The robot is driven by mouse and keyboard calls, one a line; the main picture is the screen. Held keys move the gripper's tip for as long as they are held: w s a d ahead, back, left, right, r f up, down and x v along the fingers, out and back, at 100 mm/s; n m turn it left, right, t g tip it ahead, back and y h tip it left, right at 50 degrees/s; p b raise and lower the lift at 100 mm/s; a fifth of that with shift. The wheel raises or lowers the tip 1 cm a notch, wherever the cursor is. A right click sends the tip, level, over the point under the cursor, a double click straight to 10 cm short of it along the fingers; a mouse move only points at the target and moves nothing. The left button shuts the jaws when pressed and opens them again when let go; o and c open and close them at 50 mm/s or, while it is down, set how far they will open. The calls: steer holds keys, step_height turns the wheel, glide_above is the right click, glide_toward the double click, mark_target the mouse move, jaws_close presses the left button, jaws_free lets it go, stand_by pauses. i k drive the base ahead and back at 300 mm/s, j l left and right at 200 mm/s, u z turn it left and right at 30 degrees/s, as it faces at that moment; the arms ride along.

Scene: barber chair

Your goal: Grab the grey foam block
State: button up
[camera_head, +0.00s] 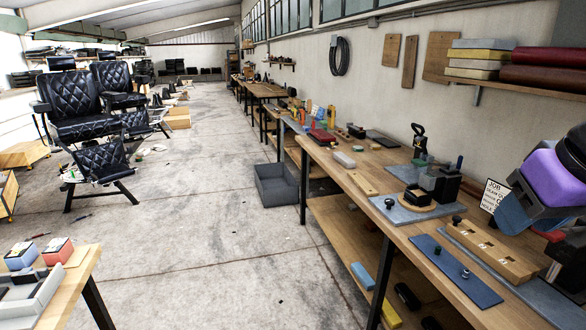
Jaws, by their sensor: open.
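A grey slab (484,43), which looks like foam, lies on top of a stack on the wall shelf at upper right. A yellow slab (480,54) and paler slabs lie under it. A small light grey block (344,159) also lies on the long workbench, in its left part; I cannot tell which of the two is the named foam block. A purple, blue and black part at the right edge looks like my arm, above the bench and apart from both. My gripper's fingers do not show.
The long workbench (385,158) holds fixtures, a blue plate (455,270), a wooden block with slots (490,250) and a sign (493,195). Dark red rolls (545,75) lie beside the stack. A grey bin (275,185) stands on the floor. Black chairs stand at left; the aisle floor is mostly clear.

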mark_target(344, 160)
steer(key=i+j+u, duration=0.3)
steer(key=i, duration=0.5)
steer(key=i+u, duration=0.3)
steer(key=i, duration=0.55)
steer(key=i+z, duration=0.2)
steer(key=i, duration=0.25)
steer(key=i+j+z, duration=0.2)
steer(key=i, duration=0.2)
steer(key=i+j+z, duration=0.2)
steer(key=i, duration=0.25)
steer(key=i+j+z, duration=0.2)
steer(key=i, duration=0.2)
steer(key=i+j+z, duration=1)
steer(key=j+z, duration=0.25)
